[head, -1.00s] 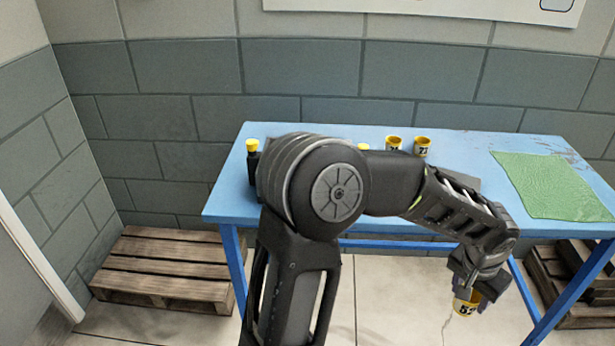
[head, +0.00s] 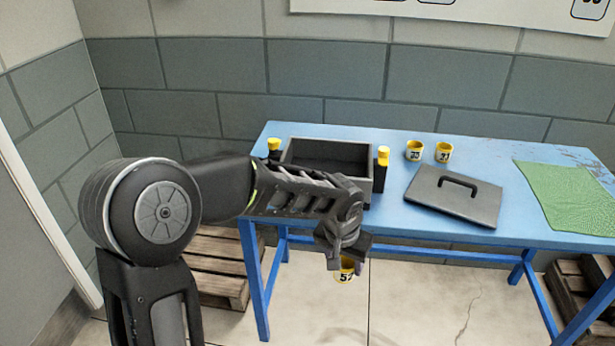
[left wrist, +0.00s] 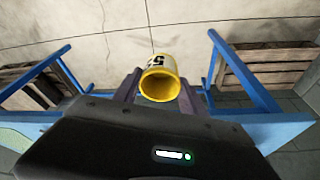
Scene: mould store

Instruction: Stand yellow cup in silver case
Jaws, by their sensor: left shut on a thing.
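My left gripper (head: 346,256) is shut on a yellow cup (head: 345,273) with a black number on its side. The cup hangs below the jaws, in front of the table's near edge and below its top. In the left wrist view the cup (left wrist: 160,80) sits between the fingers, its open mouth facing the camera. The case (head: 330,150) is an open box on the blue table's left part; it looks dark grey rather than bright silver. Its inside looks empty where visible, and my forearm hides part of its front. My right gripper is out of view.
A grey lid with a handle (head: 455,204) lies right of the case. Two yellow numbered cups (head: 414,151) (head: 443,152) stand behind it. A green cloth (head: 568,196) lies at right; a pallet (head: 218,285) stands below left.

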